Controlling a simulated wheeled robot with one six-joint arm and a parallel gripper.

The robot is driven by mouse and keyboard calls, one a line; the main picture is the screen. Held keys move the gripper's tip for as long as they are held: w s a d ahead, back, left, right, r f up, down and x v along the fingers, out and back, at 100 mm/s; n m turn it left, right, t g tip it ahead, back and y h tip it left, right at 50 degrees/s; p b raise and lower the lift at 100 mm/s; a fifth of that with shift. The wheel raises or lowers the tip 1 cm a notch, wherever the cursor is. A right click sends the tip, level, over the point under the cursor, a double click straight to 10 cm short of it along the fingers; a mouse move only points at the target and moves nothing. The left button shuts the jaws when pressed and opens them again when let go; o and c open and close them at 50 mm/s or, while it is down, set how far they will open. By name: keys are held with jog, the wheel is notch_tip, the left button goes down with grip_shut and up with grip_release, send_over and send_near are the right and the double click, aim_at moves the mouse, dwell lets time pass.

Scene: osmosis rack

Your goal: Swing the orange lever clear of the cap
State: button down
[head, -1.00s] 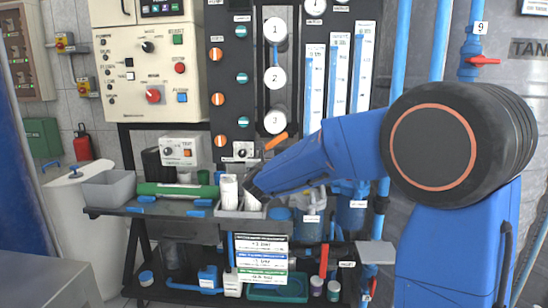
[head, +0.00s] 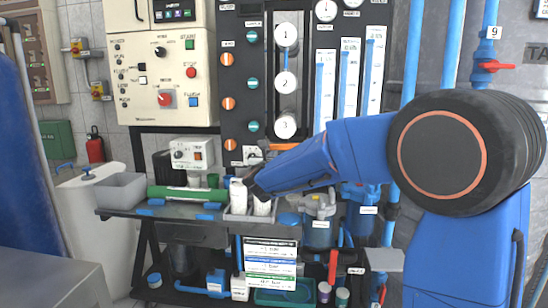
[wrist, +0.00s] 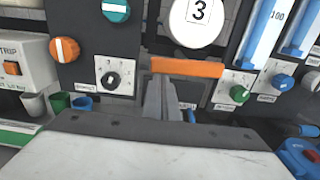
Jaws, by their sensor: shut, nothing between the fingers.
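The orange lever (wrist: 187,67) lies nearly level just below the white round cap marked 3 (wrist: 198,14) in the wrist view, with a narrow dark gap between them. In the head view the lever (head: 284,146) shows below the cap (head: 285,126), its lower side close behind my arm. My gripper (wrist: 168,88) is shut and empty, its fingertips just below the left half of the lever in the wrist view. I cannot tell whether they touch it. In the head view my gripper (head: 251,184) is dark and partly hidden by its wrist.
A black rotary knob (wrist: 112,79) sits left of the lever, and a green knob (wrist: 239,94) and blue knob (wrist: 284,82) sit right of it. White cartridges (head: 238,192) stand in a tray below my gripper. A grey bin (head: 121,190) stands on the shelf at left.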

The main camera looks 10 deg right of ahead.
jog(key=shift+s, duration=0.1)
jog(key=v, duration=0.8)
dwell(0.4)
